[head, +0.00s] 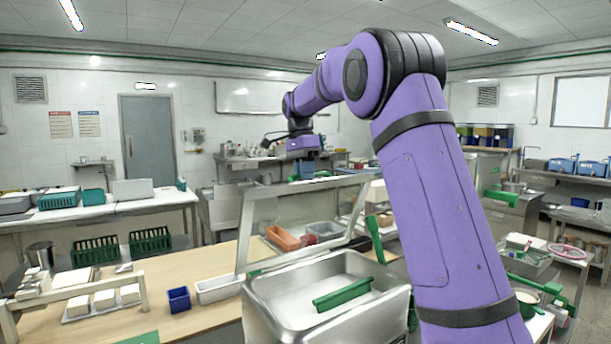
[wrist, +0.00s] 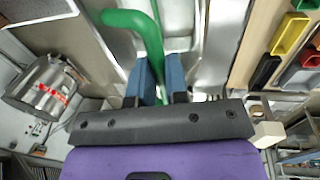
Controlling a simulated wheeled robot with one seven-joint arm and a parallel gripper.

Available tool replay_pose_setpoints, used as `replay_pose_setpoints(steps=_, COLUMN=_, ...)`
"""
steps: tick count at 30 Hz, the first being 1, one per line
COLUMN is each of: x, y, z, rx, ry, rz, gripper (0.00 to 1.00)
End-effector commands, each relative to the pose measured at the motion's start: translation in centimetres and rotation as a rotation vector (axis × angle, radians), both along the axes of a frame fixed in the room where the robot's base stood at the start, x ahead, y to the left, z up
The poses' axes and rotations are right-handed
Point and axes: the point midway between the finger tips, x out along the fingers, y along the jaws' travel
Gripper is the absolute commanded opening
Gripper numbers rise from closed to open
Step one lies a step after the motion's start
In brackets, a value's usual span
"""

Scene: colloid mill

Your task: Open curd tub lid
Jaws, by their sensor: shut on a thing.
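A steel tub (head: 325,298) stands in the front middle of the head view, its top uncovered on the near side. A framed, see-through panel (head: 300,222), apparently the lid, stands tilted up behind it. My gripper (head: 307,172) is at the panel's upper edge, its blue fingers pointing down. In the wrist view my gripper (wrist: 160,78) is shut on a curved green handle (wrist: 148,38), which runs between the fingers. The handle's joint to the lid is hidden. A green bar (head: 344,294) lies across the tub's inside.
A wooden worktop (head: 205,271) extends left of the tub, with a blue bin (head: 178,299) and a white rack (head: 80,303) on it. An orange tray (head: 283,238) shows behind the panel. In the wrist view a steel pot (wrist: 48,88) is at left.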

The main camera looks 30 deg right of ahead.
Motion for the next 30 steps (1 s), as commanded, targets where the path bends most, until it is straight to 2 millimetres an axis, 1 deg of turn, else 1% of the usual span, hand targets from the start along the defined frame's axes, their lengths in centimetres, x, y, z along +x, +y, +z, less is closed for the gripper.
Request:
replay_pose_setpoints(steps=1, x=0.1, y=0.07, z=-0.56, rx=0.002, ry=0.009, rz=-0.002, gripper=0.0)
replay_pose_setpoints(steps=12, x=0.08, y=0.06, z=-0.56, rx=0.002, ry=0.009, rz=-0.002, gripper=0.0)
replay_pose_setpoints(steps=13, x=0.07, y=0.06, z=-0.56, rx=0.002, ry=0.009, rz=-0.002, gripper=0.21)
replay_pose_setpoints(steps=14, x=0.07, y=0.06, z=-0.54, rx=0.002, ry=0.009, rz=-0.002, gripper=0.28)
replay_pose_setpoints(steps=15, x=0.06, y=0.05, z=-0.48, rx=0.001, ry=0.008, rz=-0.001, gripper=0.38)
replay_pose_setpoints(steps=16, x=0.05, y=0.04, z=-0.44, rx=0.002, ry=0.007, rz=-0.001, gripper=0.4)
replay_pose_setpoints(steps=30, x=-0.02, y=-0.02, z=-0.08, rx=0.0, ry=0.003, rz=-0.001, gripper=0.4)
